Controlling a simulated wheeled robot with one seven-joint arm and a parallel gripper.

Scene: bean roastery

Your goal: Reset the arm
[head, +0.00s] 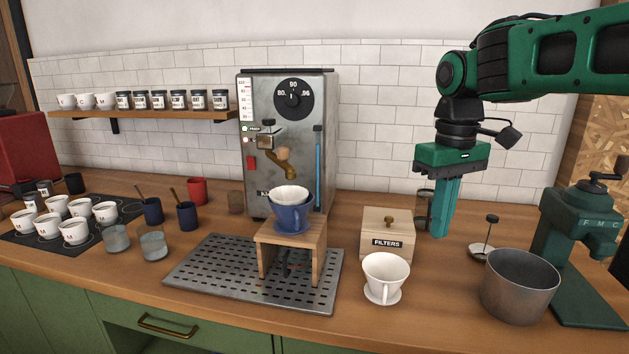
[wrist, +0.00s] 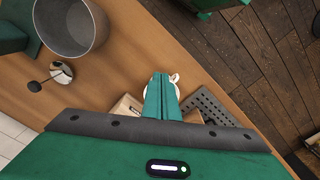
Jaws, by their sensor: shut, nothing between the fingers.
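My green gripper (head: 441,207) hangs from my arm on the right side of the head view, fingers pointing down. Its fingers are shut together with nothing between them. The fingertips are above the counter, between the wooden filters box (head: 388,233) and the metal pot (head: 519,287). In the wrist view the shut fingers (wrist: 160,82) overlap a white dripper (wrist: 175,79), which is partly hidden behind them.
A blue dripper (head: 289,214) with a white filter sits on a wooden stand (head: 291,236) over a slotted metal tray (head: 210,262). A green grinder (head: 580,235) stands at right. The white dripper (head: 384,277) is near the front edge. White cups (head: 75,231) are at left.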

